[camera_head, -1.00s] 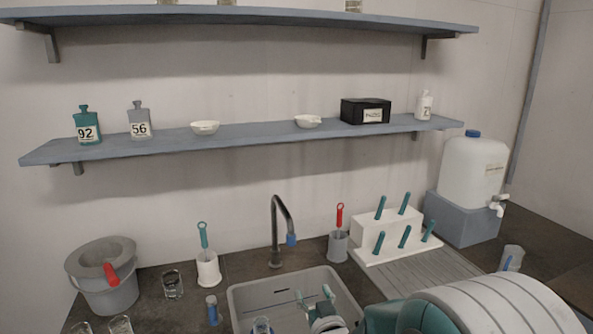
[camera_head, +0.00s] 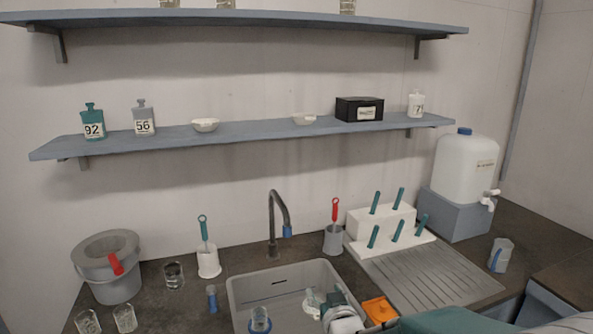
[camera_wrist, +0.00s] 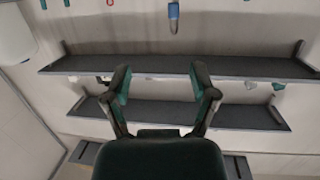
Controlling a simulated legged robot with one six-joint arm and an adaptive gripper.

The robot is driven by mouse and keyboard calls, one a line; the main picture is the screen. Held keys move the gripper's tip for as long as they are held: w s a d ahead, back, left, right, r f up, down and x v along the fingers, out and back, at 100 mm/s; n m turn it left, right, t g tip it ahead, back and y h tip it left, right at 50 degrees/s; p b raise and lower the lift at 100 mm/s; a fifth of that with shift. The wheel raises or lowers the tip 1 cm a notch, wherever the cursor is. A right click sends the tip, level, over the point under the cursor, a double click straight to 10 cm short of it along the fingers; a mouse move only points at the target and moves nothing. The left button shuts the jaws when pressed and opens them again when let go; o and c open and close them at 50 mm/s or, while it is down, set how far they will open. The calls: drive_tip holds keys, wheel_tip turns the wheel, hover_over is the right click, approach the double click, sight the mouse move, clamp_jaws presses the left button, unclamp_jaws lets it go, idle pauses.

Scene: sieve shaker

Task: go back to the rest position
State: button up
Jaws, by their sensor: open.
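In the wrist view my gripper (camera_wrist: 160,78) is open. Its two dark fingers with teal sides stand wide apart, and nothing shows between them. In the head view a teal and white part of my arm is at the lower right edge. I cannot tell my gripper for sure from the teal and pale shapes over the sink (camera_head: 235,292).
A tap (camera_head: 272,222) stands behind the sink, and a shelf (camera_head: 240,136) with bottles and bowls hangs above. A grey bucket (camera_head: 108,270) and beakers are at left. A rack (camera_head: 384,228), drainboard (camera_head: 430,275) and water canister (camera_head: 464,170) are at right. An orange object (camera_head: 380,310) is by the sink.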

drive_tip(key=s+d+r+g+h, duration=0.1)
drive_tip(key=s+d+g, duration=0.2)
drive_tip(key=s, duration=0.6)
drive_tip(key=s+d+r+m+g+h, duration=0.1)
drive_tip(key=s+d+r+g, duration=0.1)
drive_tip(key=s, duration=0.7)
drive_tip(key=s+d+r+m+g+h, duration=0.1)
drive_tip(key=s+d+g, duration=0.3)
drive_tip(key=s, duration=0.4)
drive_tip(key=shift+s+d+r+g, duration=0.2)
drive_tip(key=shift+s+d+g, duration=0.05)
drive_tip(key=shift+s+g, duration=0.15)
